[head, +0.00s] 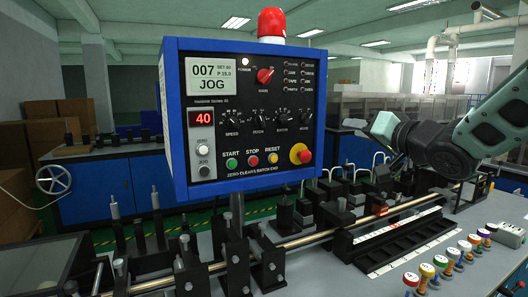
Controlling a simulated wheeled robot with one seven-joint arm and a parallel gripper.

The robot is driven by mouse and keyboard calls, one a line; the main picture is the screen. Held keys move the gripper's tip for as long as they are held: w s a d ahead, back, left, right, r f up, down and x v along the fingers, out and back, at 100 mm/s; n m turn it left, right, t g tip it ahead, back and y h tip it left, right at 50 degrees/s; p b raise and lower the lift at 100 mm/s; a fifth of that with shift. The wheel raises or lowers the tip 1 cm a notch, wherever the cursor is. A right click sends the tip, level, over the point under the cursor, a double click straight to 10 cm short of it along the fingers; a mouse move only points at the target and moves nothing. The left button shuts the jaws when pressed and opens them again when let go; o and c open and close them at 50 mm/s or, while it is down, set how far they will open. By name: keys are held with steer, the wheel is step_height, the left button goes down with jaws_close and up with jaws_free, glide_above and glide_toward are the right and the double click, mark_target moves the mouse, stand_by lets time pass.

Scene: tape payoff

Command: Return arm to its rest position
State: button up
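My arm (487,125) comes in from the right edge. My gripper (384,126) is at its left end, right of the blue control panel and above the machine bed. The gripper end looks pale green and blocky. Its fingers cannot be made out, so whether it is open or shut does not show. I see nothing clearly held in it. The control panel (245,171) stands on a post. Its screen (209,77) reads 007 and JOG, and a red display (202,118) reads 40.
A red beacon (271,22) tops the panel. A metal rod (310,237) and several black fixtures run along the bench. Several colour-topped spools (427,270) stand in a row at the lower right, beside a black slotted tray (408,243). Cardboard boxes (22,150) stand at the far left.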

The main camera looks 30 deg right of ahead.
steer(key=a+f+n+g+y, duration=0.1)
steer(key=a+f+n+g, duration=0.55)
steer(key=a+f, duration=1)
steer(key=s+a+f+n+g, duration=0.3)
steer(key=s+a, duration=0.4)
steer(key=s, duration=0.3)
steer(key=s+a+f+n+g, duration=0.4)
steer(key=s+a+g, duration=0.4)
steer(key=s, duration=0.3)
steer(key=shift+s+a+f, duration=0.2)
steer(key=shift+s+f, duration=0.05)
steer(key=shift+f, duration=0.6)
